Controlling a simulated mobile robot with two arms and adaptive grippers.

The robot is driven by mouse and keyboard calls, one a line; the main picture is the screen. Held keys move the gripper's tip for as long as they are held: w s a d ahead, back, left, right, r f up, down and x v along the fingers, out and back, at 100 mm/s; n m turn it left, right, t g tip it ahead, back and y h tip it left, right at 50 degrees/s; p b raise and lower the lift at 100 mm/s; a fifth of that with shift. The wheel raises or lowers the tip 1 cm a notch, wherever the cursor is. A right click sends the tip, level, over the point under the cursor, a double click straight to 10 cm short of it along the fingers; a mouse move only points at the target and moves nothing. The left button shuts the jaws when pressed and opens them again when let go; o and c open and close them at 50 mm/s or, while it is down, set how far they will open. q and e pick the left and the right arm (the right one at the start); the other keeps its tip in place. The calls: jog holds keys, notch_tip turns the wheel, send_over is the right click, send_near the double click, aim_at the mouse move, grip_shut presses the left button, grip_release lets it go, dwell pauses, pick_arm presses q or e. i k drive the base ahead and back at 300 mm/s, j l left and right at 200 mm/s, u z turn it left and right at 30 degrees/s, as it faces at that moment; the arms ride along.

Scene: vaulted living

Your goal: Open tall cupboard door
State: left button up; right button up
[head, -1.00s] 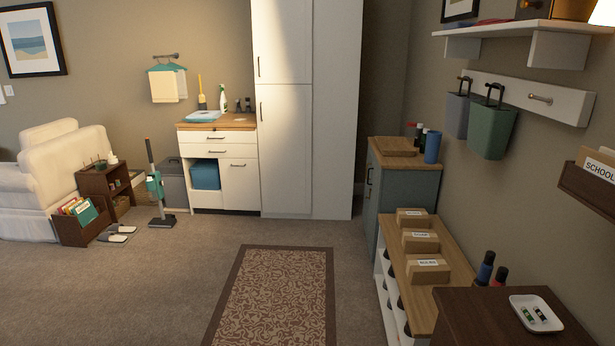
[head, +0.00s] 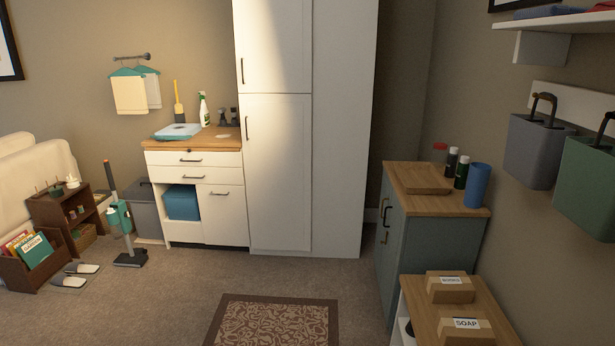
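The tall white cupboard (head: 345,130) stands against the back wall in the head view. Its front has an upper door (head: 275,45) and a taller lower door (head: 281,180), and both look shut. Each door has a dark vertical handle near its left edge: the upper handle (head: 242,70) and the lower handle (head: 247,128). The top of the cupboard is cut off by the frame. Neither of my grippers shows in the view.
A low white cabinet (head: 222,215) with a wooden top adjoins the cupboard's left side. A grey-blue cabinet (head: 430,250) stands to the right, with a bench of boxes (head: 475,290) in front. A patterned rug (head: 275,325) lies on open carpet (head: 180,300) before the cupboard.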

aim_at(275, 133)
jog(key=i, duration=2.45)
jog(key=i+l+u, duration=0.1)
jog(key=i, duration=1.15)
